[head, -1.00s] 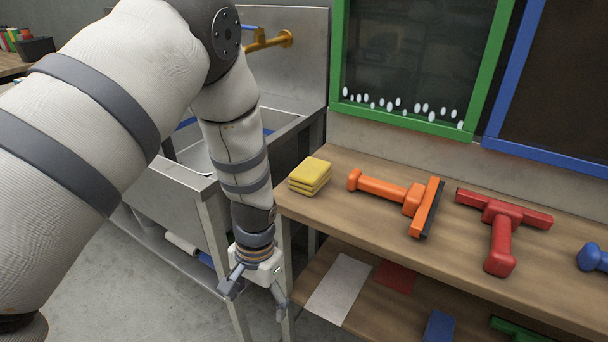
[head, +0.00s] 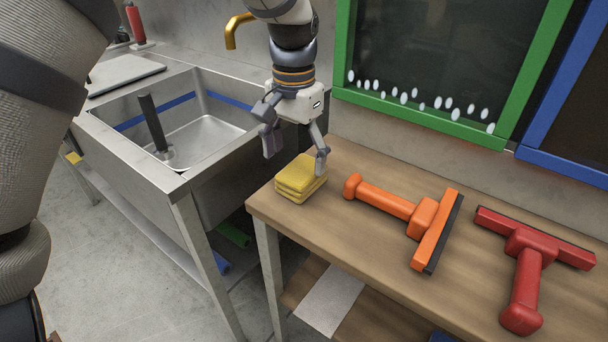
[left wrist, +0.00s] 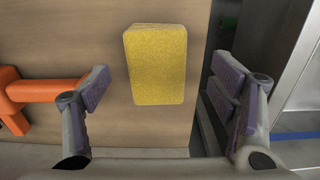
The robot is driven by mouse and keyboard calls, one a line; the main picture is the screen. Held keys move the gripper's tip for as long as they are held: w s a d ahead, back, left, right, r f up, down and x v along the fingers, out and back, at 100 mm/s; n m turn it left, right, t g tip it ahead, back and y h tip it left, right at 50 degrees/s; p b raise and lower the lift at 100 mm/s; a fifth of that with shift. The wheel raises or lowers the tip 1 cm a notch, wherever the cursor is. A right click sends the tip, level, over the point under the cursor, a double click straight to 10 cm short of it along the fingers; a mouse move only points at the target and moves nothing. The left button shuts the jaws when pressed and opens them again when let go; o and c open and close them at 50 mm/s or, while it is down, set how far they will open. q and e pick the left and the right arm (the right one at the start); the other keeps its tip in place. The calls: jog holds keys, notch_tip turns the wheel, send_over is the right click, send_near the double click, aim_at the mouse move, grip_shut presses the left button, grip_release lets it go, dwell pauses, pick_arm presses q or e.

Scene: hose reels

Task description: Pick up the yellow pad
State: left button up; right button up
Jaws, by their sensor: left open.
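The yellow pad (head: 300,178) is a small stack of layers lying on the wooden table near its left end. In the left wrist view the yellow pad (left wrist: 157,65) lies between the lines of the two fingers, a little beyond their tips. My left gripper (head: 296,155) is open and empty, pointing down, just above and behind the pad; one fingertip overlaps the pad's right edge in the head view. I cannot tell whether it touches. In the left wrist view the left gripper (left wrist: 160,88) shows both fingers spread wide. My right gripper is not in view.
An orange squeegee (head: 425,220) and a red squeegee (head: 527,265) lie on the wooden table (head: 375,255) right of the pad. A metal sink (head: 200,140) stands left of the table. Green-framed and blue-framed boards are on the wall behind.

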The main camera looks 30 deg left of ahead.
aim_at(297, 173)
pick_arm(q)
jog(key=f, duration=0.4)
jog(key=shift+s+d+f, duration=0.1)
jog(key=shift+d+f, duration=0.1)
jog(key=shift+f, duration=0.45)
jog(key=c, duration=1.2)
jog(key=shift+r, duration=0.15)
jog(key=shift+c, duration=0.3)
